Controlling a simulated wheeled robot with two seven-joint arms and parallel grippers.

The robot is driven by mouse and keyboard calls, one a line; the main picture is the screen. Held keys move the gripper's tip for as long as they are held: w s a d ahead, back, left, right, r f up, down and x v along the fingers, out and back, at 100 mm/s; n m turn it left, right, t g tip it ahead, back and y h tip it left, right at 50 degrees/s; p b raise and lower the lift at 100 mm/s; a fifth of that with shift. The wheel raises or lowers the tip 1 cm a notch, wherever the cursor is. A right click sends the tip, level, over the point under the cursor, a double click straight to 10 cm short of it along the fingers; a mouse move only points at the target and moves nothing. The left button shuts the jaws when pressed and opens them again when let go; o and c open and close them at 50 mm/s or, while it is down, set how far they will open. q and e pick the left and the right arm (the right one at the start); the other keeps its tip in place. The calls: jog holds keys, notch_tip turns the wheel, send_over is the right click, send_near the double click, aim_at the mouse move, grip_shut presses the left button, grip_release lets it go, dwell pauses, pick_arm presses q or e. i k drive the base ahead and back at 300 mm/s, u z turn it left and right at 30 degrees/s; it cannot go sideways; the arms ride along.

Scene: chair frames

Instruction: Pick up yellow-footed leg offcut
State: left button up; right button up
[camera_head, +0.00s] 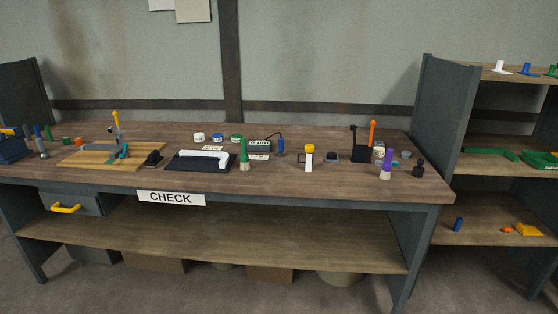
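A short upright white piece with a yellow end on top (309,158) stands on the wooden workbench (340,187), right of centre and near the front. It looks like the yellow-footed leg offcut, with its yellow end up. It stands apart from its neighbours, and nothing covers it. Neither of my grippers shows in the head view.
Shelves (475,165) rise beyond the right end.

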aim_at(309, 156)
jog(key=u, duration=0.6)
jog(key=i, duration=0.8)
jog(key=u, duration=0.25)
